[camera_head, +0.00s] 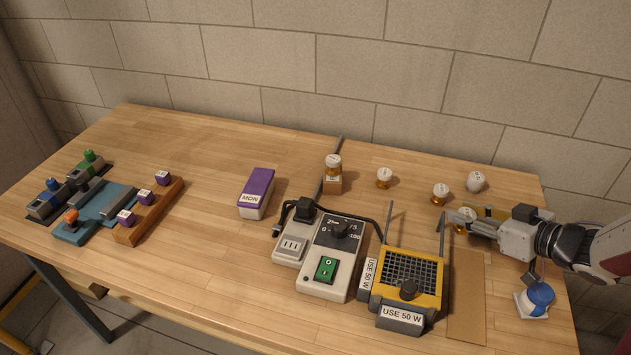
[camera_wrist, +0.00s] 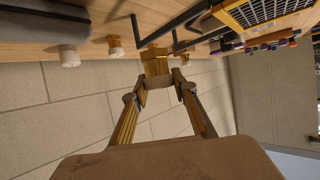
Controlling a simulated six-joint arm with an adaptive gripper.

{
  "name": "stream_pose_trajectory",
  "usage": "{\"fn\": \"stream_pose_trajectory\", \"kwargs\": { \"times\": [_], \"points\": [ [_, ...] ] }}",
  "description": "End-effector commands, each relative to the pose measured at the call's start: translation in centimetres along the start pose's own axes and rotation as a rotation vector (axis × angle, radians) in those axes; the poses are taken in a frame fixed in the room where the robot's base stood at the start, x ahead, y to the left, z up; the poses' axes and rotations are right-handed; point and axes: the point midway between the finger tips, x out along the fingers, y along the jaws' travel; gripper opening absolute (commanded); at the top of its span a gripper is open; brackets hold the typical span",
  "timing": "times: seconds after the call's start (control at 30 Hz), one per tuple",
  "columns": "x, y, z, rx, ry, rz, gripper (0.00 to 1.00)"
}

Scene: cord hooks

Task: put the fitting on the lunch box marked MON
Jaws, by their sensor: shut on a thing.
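The lunch box marked MON (camera_head: 256,188) has a purple lid and a pale body with a MON label. It stands on the table left of centre. My gripper (camera_head: 470,223) is at the right of the table, far from the lunch box. It is shut on a small amber fitting with a pale top (camera_head: 464,212). In the wrist view the amber fitting (camera_wrist: 155,64) sits between the fingertips; its marking cannot be read there. Similar fittings stand behind it (camera_head: 440,192), (camera_head: 384,177), with a whiter one (camera_head: 475,181) and another on a wooden block (camera_head: 333,163).
A grey control box (camera_head: 325,258) with a cord and a yellow-framed grille unit marked USE 50 W (camera_head: 411,275) stand between my gripper and the lunch box. Upright dark rods rise near them. A wooden rack (camera_head: 150,212) holds purple blocks at left.

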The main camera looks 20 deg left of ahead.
Motion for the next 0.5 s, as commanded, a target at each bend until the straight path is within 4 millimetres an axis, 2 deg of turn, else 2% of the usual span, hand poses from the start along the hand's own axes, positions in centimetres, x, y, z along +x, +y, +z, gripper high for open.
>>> {"fn": "stream_pose_trajectory", "kwargs": {
  "times": [0.1,0.5],
  "points": [
    [2.7,-0.5,-1.3,-0.01,0.001,-0.022,0.04],
    [11.0,-3.1,-5.8,-0.034,0.0,-0.075,0.04]
  ]
}}
